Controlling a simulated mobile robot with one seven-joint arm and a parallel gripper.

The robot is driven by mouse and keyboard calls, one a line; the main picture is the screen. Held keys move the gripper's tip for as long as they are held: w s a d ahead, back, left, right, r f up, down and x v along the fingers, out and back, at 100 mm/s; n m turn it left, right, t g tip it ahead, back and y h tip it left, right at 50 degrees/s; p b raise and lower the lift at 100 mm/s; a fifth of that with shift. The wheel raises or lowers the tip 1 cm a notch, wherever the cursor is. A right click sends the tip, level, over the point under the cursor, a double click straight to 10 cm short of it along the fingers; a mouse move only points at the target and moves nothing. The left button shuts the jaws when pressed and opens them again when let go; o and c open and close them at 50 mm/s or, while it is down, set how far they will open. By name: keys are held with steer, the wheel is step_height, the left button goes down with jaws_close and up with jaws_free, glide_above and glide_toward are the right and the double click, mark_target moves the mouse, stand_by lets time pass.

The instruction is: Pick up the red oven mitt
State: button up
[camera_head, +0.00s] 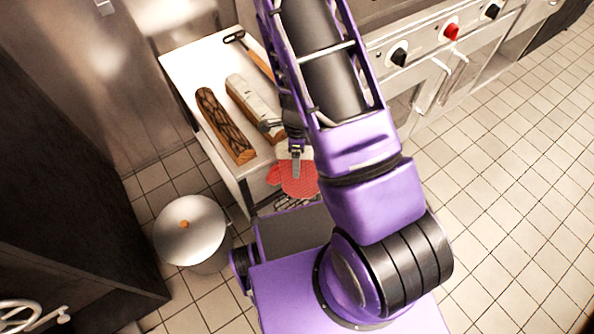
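The red oven mitt (300,182) shows near the front end of a white-topped counter (195,58), with a pale part at its upper end. It overlaps the counter's front edge in the picture; I cannot tell whether it rests there or hangs in the air. My gripper (295,172) points down over the mitt, its metal fingers in front of the red cloth. The arm and fingers hide part of the mitt. I cannot tell whether the fingers are open or closed on it.
A round metal-lidded bin (192,228) stands at lower left. A stove with knobs (451,32) is at upper right. The tiled floor at right is clear.

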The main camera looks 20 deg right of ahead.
steer(key=shift+f, duration=0.2)
stand_by(0.3)
jaws_close()
stand_by(0.3)
